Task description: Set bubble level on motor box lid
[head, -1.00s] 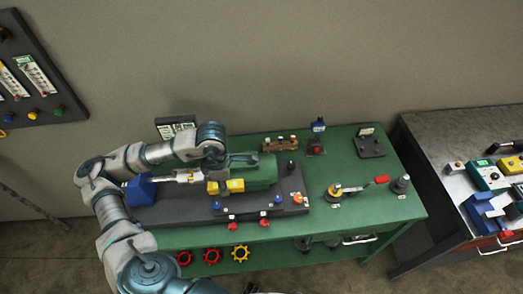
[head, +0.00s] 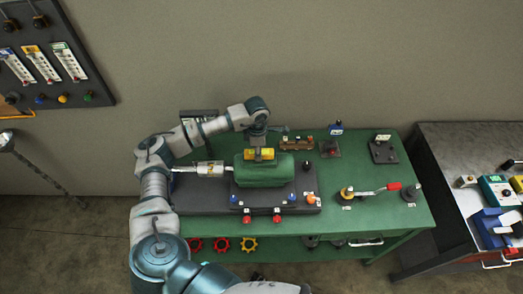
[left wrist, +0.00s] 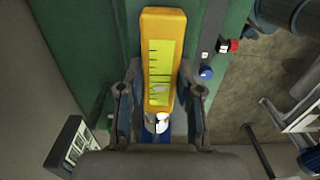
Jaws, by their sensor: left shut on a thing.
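The yellow bubble level (head: 259,155) shows at the top of the green motor box (head: 262,175) in the head view. My left gripper (head: 258,141) comes down on it from above and behind. In the left wrist view the level (left wrist: 163,30) has a yellow-green scale and sits between the two fingers of my left gripper (left wrist: 158,103), which are shut on it. Green surface of the motor box (left wrist: 112,30) shows beside and below it. I cannot tell whether the level touches the lid. My right gripper is not in view.
Red and blue knobs (head: 277,218) line the dark base's front. A brown block (head: 297,143) and a red-handled lever (head: 392,187) sit to the right. Bare green tabletop (head: 345,225) lies at front right.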

